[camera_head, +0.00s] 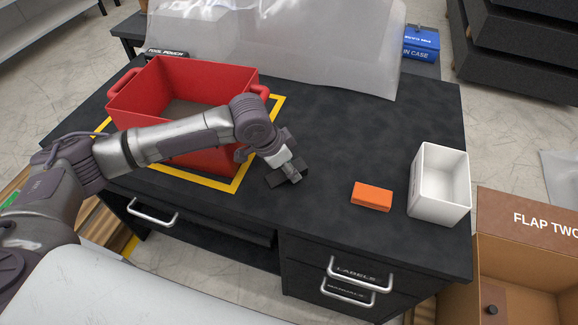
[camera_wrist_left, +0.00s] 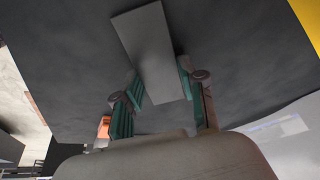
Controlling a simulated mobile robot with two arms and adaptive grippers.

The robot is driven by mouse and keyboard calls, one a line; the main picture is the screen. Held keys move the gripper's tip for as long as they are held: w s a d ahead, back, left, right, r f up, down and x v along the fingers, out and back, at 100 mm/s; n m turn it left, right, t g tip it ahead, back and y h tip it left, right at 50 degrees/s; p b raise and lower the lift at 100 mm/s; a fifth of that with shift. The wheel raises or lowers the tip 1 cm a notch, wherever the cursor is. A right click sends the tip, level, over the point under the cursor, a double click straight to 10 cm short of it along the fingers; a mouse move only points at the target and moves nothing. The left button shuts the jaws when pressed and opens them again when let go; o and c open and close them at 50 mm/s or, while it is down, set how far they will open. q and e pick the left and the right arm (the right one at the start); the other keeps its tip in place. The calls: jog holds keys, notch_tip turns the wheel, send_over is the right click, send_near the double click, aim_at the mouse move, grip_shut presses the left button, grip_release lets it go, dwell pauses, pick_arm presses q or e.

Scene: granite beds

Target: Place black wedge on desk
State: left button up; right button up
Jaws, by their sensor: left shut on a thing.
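The black wedge (camera_wrist_left: 150,50) is a dark grey block held between the two green-padded fingers of my left gripper (camera_wrist_left: 158,88) in the left wrist view. In the head view my left gripper (camera_head: 289,174) points down over the desk (camera_head: 310,225), right of the yellow outline, and the wedge (camera_head: 275,179) shows partly around it. The wedge is at or close to the black desk top; I cannot tell whether it touches. My right gripper is not in view.
A red bin (camera_head: 215,80) stands inside the yellow outline (camera_head: 243,172). An orange block (camera_head: 371,196) and an open white box (camera_head: 439,192) are at the right. Clear plastic sheeting (camera_head: 330,45) hangs behind. Bare desk lies between my gripper and the orange block.

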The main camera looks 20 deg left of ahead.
aim_at(272, 180)
pick_arm(q)
jog(key=o, duration=1.1)
jog(key=shift+f, duration=0.1)
jog(key=shift+c, duration=0.2)
jog(key=p+v, duration=0.1)
jog(key=v, duration=1.1)
